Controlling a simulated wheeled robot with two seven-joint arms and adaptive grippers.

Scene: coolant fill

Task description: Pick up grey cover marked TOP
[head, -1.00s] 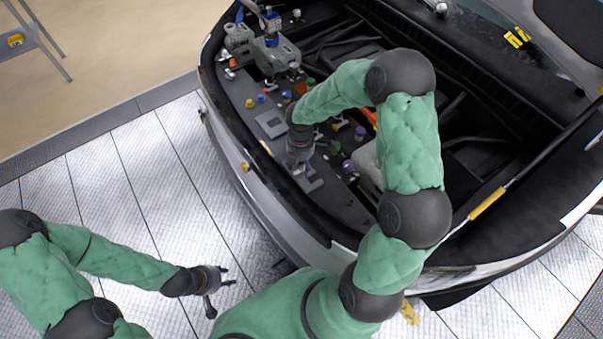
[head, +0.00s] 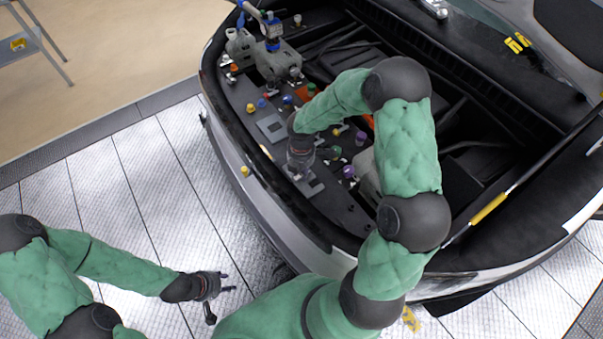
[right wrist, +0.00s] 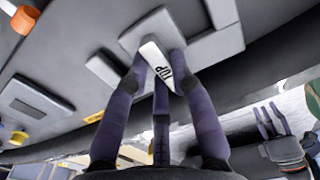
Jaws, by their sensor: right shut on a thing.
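The grey cover marked TOP (right wrist: 158,62) shows in the right wrist view, its white label with black letters between my fingers. My right gripper (right wrist: 163,75) is shut on it, with fingers on both sides. In the head view my right gripper (head: 301,168) points down at the front panel of the car's engine bay, and the cover is mostly hidden there. Grey flat pieces (right wrist: 218,38) lie close around the cover; I cannot tell whether it is clear of the panel. My left gripper (head: 222,288) is open and empty over the floor at lower left.
Coloured caps, such as a yellow one (head: 251,108) and a purple one (head: 348,171), stand on the panel near my right gripper. A grey square plate (head: 271,127) lies beside it. A yellow-sleeved rod (head: 489,205) crosses the right side.

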